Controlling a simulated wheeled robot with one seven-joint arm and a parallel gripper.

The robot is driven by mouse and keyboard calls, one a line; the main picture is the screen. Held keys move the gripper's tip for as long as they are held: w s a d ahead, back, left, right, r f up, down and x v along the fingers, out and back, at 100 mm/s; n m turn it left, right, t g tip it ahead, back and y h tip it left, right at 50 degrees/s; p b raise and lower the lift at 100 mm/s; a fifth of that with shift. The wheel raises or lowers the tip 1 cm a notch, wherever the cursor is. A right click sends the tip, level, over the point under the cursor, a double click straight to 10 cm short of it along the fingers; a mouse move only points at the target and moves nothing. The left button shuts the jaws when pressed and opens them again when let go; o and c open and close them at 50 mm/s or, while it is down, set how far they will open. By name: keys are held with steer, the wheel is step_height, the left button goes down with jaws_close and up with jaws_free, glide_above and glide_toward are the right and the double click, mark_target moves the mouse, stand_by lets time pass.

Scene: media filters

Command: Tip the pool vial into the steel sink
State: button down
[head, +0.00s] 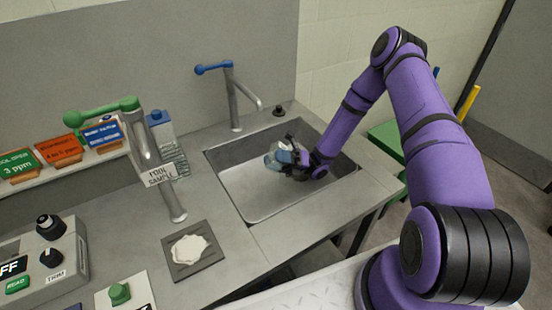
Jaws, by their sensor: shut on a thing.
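The steel sink (250,202) is set into the grey counter, right of centre in the head view. My gripper (290,160) is over the right part of the basin and shut on a clear, bluish vial. The vial (275,155) looks tilted, with its wider end toward the left. The fingers cover part of it, and its mouth and contents are too small to make out. I see no liquid falling.
A blue-handled tap (233,95) stands behind the sink. A green-handled tap (150,160) with a "POOL SAMPLE" tag stands to the left.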

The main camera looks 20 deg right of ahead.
steer(key=shift+f+m+t+y, duration=0.15)
steer(key=shift+m+t+y, duration=0.35)
steer(key=shift+m+t, duration=0.15)
steer(key=shift+m+t, duration=0.25)
steer(key=shift+m, duration=0.1)
steer(key=shift+w+f+m+t+y, duration=0.1)
steer(key=shift+f+m+t+y, duration=0.15)
steer(key=shift+m+t, duration=0.35)
steer(key=shift+r, duration=0.1)
steer(key=shift+d, duration=0.1)
steer(key=shift+w+m+t+y, duration=0.1)
steer(key=shift+m+t+y, duration=0.15)
steer(key=shift+m+t, duration=0.8)
steer(key=shift+m, duration=0.25)
